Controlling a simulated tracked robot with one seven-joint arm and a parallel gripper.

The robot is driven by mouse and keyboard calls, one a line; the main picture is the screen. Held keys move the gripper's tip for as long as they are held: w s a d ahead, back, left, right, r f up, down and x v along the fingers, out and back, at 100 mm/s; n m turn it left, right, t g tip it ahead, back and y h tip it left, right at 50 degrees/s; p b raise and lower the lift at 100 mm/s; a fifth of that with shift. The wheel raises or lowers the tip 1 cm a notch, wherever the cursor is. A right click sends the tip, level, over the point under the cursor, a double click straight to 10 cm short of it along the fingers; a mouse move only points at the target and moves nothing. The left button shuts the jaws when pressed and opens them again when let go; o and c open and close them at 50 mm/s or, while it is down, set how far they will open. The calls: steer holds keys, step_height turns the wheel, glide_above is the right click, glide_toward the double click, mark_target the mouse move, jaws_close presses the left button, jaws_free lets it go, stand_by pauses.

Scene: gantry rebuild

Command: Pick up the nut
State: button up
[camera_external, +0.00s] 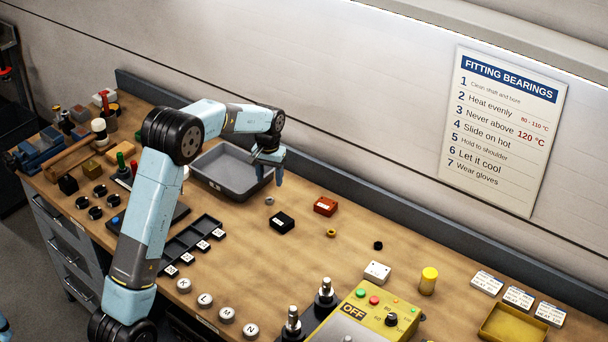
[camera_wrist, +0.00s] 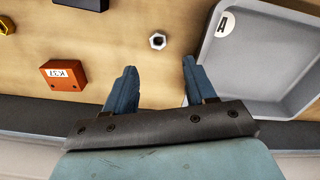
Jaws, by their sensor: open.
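The nut (camera_wrist: 158,41) is a small silver hex nut with a dark hole, lying flat on the wooden bench top. In the external view it is the small grey piece (camera_external: 269,201) just right of the grey tray. My gripper (camera_wrist: 157,66) is open and empty, its two blue fingers pointing toward the nut. In the wrist view the nut lies ahead of the fingertips, roughly between their lines and apart from both. In the external view my gripper (camera_external: 279,180) hangs over the tray's right end, above and behind the nut.
The grey tray (camera_wrist: 222,82) with an "A" label lies close to the right finger in the wrist view. A yellow ring (camera_external: 331,233) lies farther right. Bare bench surrounds the nut.

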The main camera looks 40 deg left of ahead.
mark_target(270, 198)
steer(key=shift+s+d+f, duration=0.1)
steer(key=shift+s+f, duration=0.1)
steer(key=shift+f, duration=1.55)
steer(key=shift+s+f, duration=0.15)
steer(key=shift+f, duration=1.6)
steer(key=shift+c, duration=0.2)
jaws_close()
